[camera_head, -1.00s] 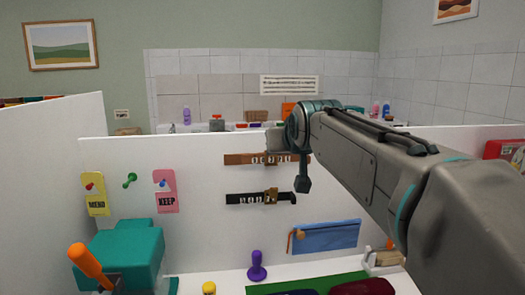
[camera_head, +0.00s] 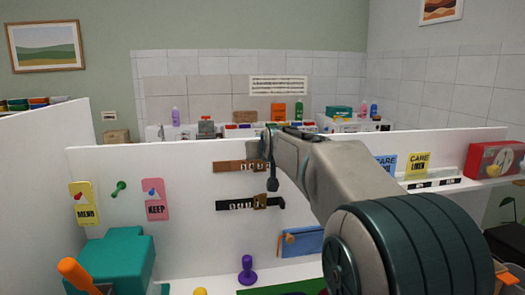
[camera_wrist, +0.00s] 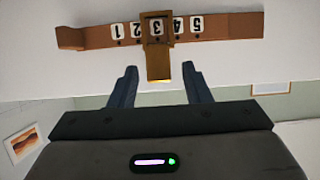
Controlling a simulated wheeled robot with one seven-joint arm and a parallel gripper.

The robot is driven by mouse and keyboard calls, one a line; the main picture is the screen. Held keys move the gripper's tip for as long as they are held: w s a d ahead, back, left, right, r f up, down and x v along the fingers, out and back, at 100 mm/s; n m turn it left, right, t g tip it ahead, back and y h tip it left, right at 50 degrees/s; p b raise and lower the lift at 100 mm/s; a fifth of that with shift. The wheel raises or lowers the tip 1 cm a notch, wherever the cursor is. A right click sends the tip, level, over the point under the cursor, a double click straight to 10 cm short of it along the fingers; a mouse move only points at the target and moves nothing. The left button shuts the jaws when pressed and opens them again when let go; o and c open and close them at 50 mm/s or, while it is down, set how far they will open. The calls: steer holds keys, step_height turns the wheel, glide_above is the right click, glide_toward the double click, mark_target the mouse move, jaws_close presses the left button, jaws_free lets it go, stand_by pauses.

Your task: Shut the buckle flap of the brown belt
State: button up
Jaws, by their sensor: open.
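The brown belt (camera_head: 232,167) is fixed across the white wall panel in the head view, its right part hidden by my gripper. In the wrist view the brown belt (camera_wrist: 220,27) runs across the top, with number tags that appear upside down. Its buckle flap (camera_wrist: 159,62) extends from the belt toward my gripper and looks open. My gripper (camera_wrist: 160,84) is open and empty, with one finger either side of the flap's free end. I cannot tell whether either finger touches it. In the head view my gripper (camera_head: 272,180) is in front of the belt's right end.
A black belt (camera_head: 235,205) with a buckle is just below. A blue pouch (camera_head: 302,242) is lower right. Yellow and pink tags (camera_head: 155,200) hang left, above a teal box (camera_head: 112,262). A purple stamp-like object (camera_head: 247,270) stands below.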

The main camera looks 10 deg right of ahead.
steer(key=shift+w+f, duration=0.2)
steer(key=shift+w, duration=0.25)
jaws_close()
steer(key=shift+f+b, duration=0.15)
steer(key=shift+b, duration=0.2)
